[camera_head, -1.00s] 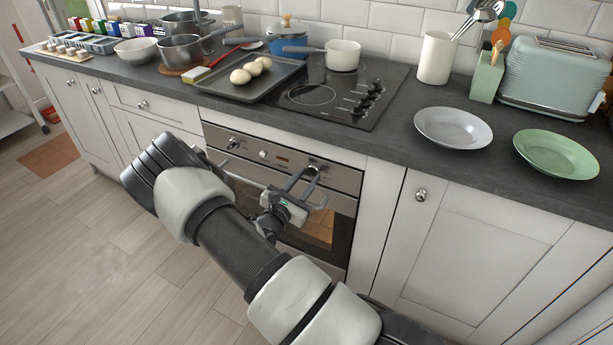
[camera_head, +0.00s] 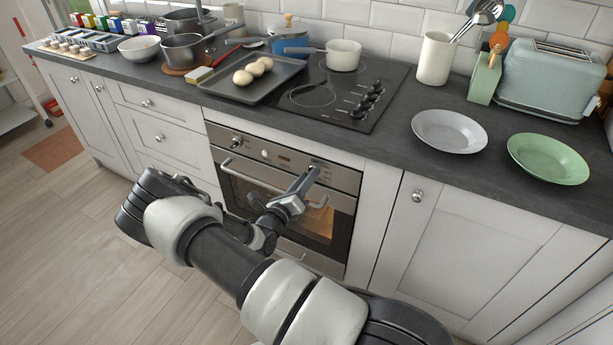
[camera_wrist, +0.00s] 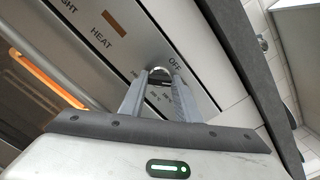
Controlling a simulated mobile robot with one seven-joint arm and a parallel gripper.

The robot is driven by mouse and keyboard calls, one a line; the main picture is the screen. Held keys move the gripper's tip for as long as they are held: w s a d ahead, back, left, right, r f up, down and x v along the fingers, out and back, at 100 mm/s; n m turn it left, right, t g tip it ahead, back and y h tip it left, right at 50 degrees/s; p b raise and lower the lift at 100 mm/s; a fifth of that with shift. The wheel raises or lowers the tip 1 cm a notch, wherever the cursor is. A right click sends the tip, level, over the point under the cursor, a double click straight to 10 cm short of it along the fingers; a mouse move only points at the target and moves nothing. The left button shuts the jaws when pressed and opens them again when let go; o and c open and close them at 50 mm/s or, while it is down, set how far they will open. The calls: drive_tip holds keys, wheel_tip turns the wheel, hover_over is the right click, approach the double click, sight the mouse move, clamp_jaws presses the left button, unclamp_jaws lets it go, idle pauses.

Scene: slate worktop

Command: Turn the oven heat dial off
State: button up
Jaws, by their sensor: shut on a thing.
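The oven (camera_head: 232,185) is built in under the worktop, with a steel control panel (camera_head: 260,154) along its top. The heat dial (camera_wrist: 159,73) sits between my fingertips in the wrist view, mostly hidden by them. The panel beside it reads "HEAT", with a small orange mark, and "OFF" shows close to the dial. My gripper (camera_head: 312,172) reaches the right part of the panel and is shut on the dial; it also shows in the wrist view (camera_wrist: 160,82). The dial's pointer is too hidden to read.
The oven door handle (camera_head: 240,178) runs just below the panel, near my gripper. Another knob (camera_head: 236,143) is at the panel's left. The worktop edge (camera_head: 330,147) overhangs above. The hob (camera_head: 335,97) and a baking tray (camera_head: 248,84) with potato-like items lie on top.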

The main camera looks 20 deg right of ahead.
drive_tip(key=n+p, duration=0.1)
drive_tip(key=n, duration=0.3)
drive_tip(key=shift+f+n, duration=0.1)
drive_tip(key=shift+n, duration=0.2)
drive_tip(key=n, duration=0.4)
drive_tip(key=shift+f+n, duration=0.1)
drive_tip(key=shift+n, duration=0.3)
drive_tip(key=o, duration=1)
drive_tip(key=shift+o, duration=0.2)
drive_tip(key=shift+a, duration=0.1)
drive_tip(key=p+v, duration=0.1)
drive_tip(key=v, duration=1.6)
drive_tip(key=shift+p, duration=0.35)
drive_tip(key=shift+s+a, duration=0.1)
drive_tip(key=shift+s, duration=0.05)
